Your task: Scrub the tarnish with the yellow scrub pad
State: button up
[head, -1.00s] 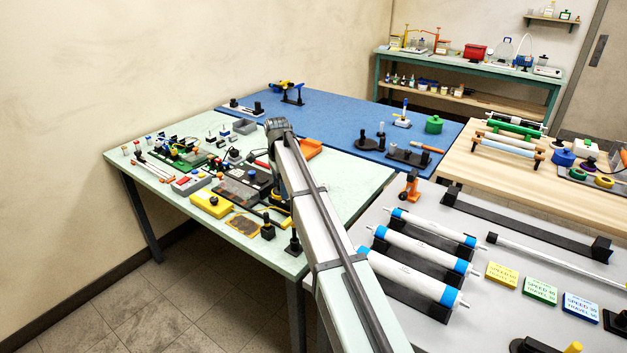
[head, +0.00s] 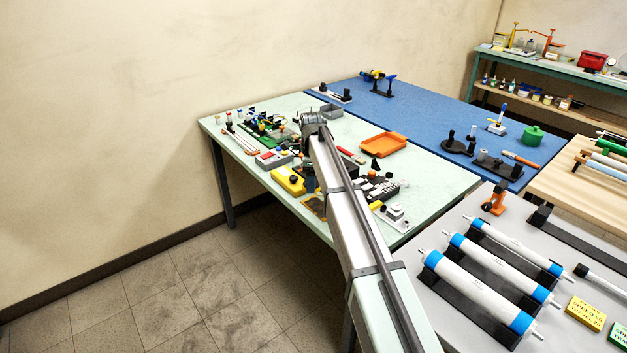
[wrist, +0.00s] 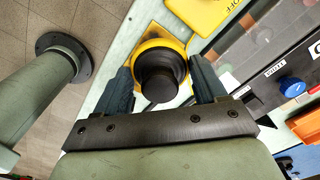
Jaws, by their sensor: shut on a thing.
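My gripper (wrist: 161,88) is shut on the black knob of the round yellow scrub pad (wrist: 145,50), one finger on each side, in the wrist view. The pad's yellow rim shows below and beyond the knob. A brown-orange plate (wrist: 174,18) shows partly beside the pad; it also lies at the front edge of the pale green table in the head view (head: 313,207). The pad looks over or at this plate, but I cannot tell whether they touch. In the head view my arm hides most of the gripper and the pad.
A yellow box (head: 288,180) stands close to the plate, behind and left. Dark devices (head: 377,187) and a white-and-black block (head: 395,215) stand to the right. An orange tray (head: 384,144) lies farther back. The pale green table (head: 440,184) has clear room at right.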

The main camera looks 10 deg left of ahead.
dwell(0.6)
send_over(311, 201)
jog(key=shift+d+f, duration=0.15)
jog(key=shift+f, duration=2.2)
jog(key=shift+f, duration=0.65)
jog(key=shift+s+d, duration=0.1)
jog(key=shift+s, duration=0.05)
jog(key=shift+s+d+f, duration=0.2)
jog(key=shift+s+d, duration=1.6)
jog(key=shift+s, duration=0.05)
jog(key=shift+s+d, duration=1.2)
jog(key=shift+w+a+r, duration=0.15)
jog(key=shift+w+a, duration=0.75)
jog(key=shift+w, duration=0.05)
jog(key=shift+w+a+r, duration=0.1)
jog(key=shift+w+a, duration=0.8)
jog(key=shift+w+a+f, duration=0.1)
jog(key=shift+w+a, duration=1.25)
jog(key=shift+a, duration=0.05)
